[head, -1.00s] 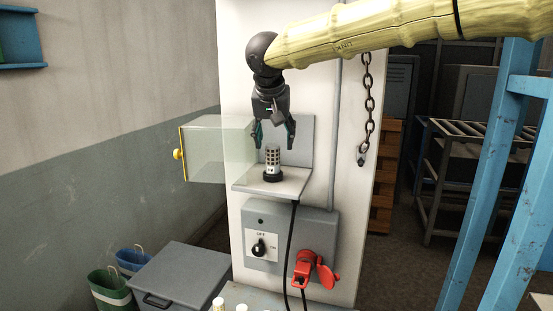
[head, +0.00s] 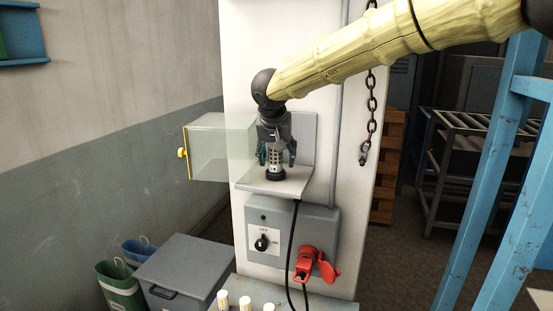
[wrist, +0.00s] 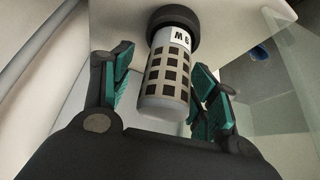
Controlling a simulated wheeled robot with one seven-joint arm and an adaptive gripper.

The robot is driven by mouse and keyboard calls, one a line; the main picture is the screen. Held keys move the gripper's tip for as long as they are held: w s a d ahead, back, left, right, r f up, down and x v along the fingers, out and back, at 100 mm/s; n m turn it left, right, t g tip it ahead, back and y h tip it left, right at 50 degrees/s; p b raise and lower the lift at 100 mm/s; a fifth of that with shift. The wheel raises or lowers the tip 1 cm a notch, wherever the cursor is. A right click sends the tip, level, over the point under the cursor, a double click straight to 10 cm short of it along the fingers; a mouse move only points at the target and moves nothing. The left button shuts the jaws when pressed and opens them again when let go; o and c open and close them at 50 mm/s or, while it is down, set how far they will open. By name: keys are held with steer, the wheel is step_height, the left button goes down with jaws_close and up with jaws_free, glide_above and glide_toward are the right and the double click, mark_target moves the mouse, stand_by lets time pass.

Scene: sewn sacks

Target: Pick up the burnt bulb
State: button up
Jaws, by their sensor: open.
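The bulb (head: 275,159) is a pale cylinder with a grid of dark squares. It stands upright in a black round socket (head: 275,175) on a grey shelf (head: 296,184) fixed to the white column. In the wrist view the bulb (wrist: 166,75) shows a label with dark lettering near the black socket (wrist: 173,18). My gripper (head: 276,158) points down over the bulb. Its fingers are open, one on each side. In the wrist view the teal finger pads (wrist: 160,95) stand apart from the bulb, with gaps visible on both sides.
A clear guard box with a yellow knob (head: 183,153) stands open left of the shelf. Below are a grey switch box (head: 286,226) marked OFF and a red plug (head: 306,263). A chain (head: 369,90) hangs to the right. Several pale cylinders (head: 246,304) stand at the bottom.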

steer(key=c, duration=1.1)
steer(key=shift+c, duration=0.2)
